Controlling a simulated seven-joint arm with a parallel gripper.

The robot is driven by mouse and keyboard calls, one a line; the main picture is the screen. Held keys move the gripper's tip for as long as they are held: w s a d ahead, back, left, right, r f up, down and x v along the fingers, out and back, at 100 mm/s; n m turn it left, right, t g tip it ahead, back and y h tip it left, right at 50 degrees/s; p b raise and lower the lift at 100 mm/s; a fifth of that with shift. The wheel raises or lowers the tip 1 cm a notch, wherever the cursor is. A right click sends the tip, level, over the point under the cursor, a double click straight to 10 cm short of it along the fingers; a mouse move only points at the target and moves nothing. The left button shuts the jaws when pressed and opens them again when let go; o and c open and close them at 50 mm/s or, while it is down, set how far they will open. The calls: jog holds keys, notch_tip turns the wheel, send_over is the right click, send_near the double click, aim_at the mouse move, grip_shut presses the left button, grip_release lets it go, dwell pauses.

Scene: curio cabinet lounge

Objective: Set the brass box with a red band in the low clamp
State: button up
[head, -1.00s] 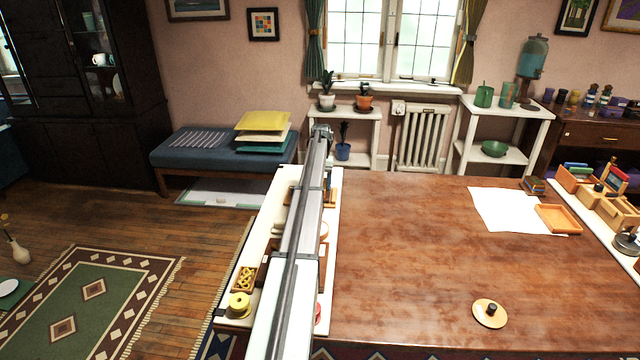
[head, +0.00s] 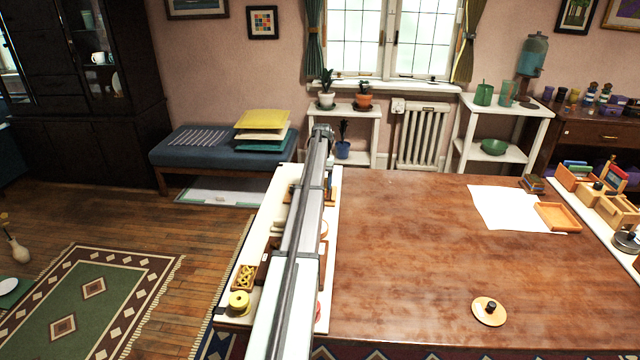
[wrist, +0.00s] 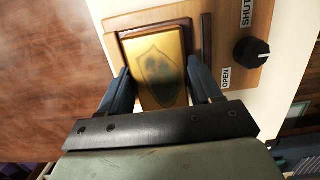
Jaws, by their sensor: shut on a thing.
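My gripper (wrist: 159,70) is shut on the brass box (wrist: 163,88), with one dark finger on each side of it. The box's gold face carries a dark shield-shaped mark; I cannot make out a red band. The box is over the wooden clamp (wrist: 228,20), inside a dark brown edging, with a dark upright bar on its right. I cannot tell whether it rests on the clamp's base. A black knob (wrist: 252,52) is at the right, between labels reading OPEN and SHUT.
The clamp stands on a white strip (head: 323,275) along the left of the brown table (head: 400,260). A yellow spool (head: 239,303) and a small patterned tray (head: 244,277) are at its near end. A round lid-like disc (head: 489,312) lies at the near right; the table's middle is clear.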

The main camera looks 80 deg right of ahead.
jog(key=shift+s, duration=0.1)
dwell(0.3)
jog(key=o, duration=1.5)
jog(key=r, duration=0.4)
jog(key=d+r, duration=0.1)
jog(key=r, duration=0.4)
jog(key=d+r, duration=0.1)
jog(key=r, duration=0.3)
jog(key=shift+r, duration=0.4)
